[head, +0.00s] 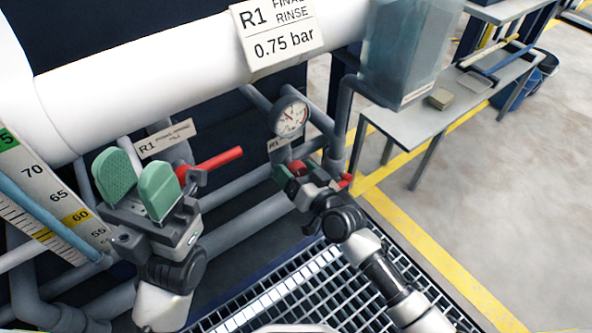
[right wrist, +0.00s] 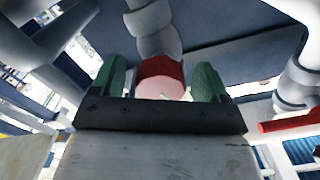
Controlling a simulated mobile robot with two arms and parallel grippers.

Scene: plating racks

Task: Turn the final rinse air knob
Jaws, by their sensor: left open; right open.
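The red final rinse air knob (right wrist: 161,78) shows in the right wrist view, between the two green finger pads of my right gripper (right wrist: 162,85). A gap shows on each side of the knob, so the pads are around it but look apart from it. In the head view my right gripper (head: 297,175) is at the red knob (head: 298,168), below the round gauge (head: 290,116), and partly hides it. My left gripper (head: 133,184) is open and empty in the head view, left of a red lever handle (head: 213,163). The sign (head: 277,35) reads "R1 FINAL RINSE 0.75 bar".
A white pipe (head: 140,80) crosses above both grippers. A clear tank (head: 404,50) hangs at upper right. A numbered scale (head: 60,195) stands at far left. A metal grating (head: 300,290) lies below. A table (head: 450,100) stands on the open floor at right.

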